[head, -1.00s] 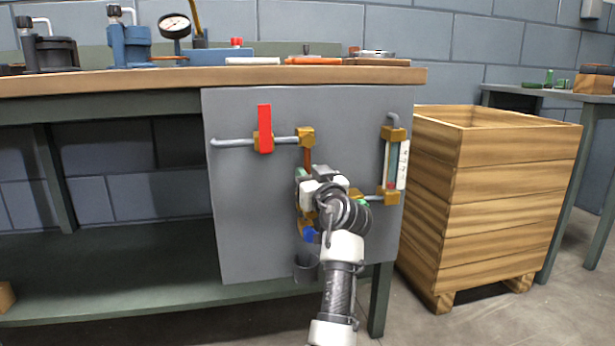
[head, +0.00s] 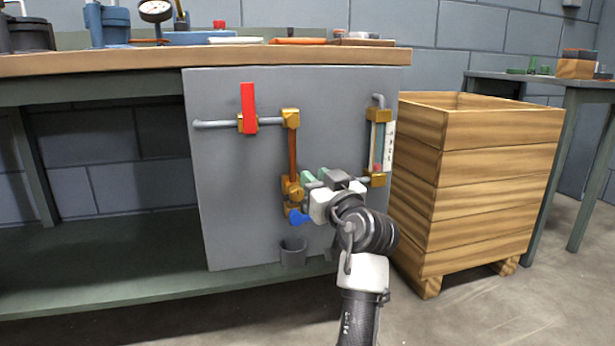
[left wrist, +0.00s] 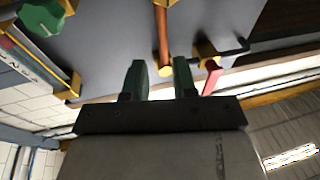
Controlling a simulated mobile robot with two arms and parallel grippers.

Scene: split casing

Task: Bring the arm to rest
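My left gripper (head: 315,179) is in front of a grey panel (head: 235,210) carrying pipes and valves. In the left wrist view, its two dark green fingers (left wrist: 160,72) stand apart with nothing between them. The copper pipe (head: 292,152) and its lower brass fitting are just left of the gripper in the head view. A blue handle (head: 299,217) sits below that fitting. The red lever (head: 248,108) stands upright on the upper pipe. A green knob (left wrist: 42,16) shows in the left wrist view; my gripper and arm seem to hide it in the head view. My right gripper is not seen.
A wooden crate (head: 480,190) stands close to the right of the panel. The bench top (head: 120,63) above holds gauges and tools. A sight tube (head: 381,145) is right of the gripper, and a dark cup (head: 293,250) is below it. Open floor lies in front.

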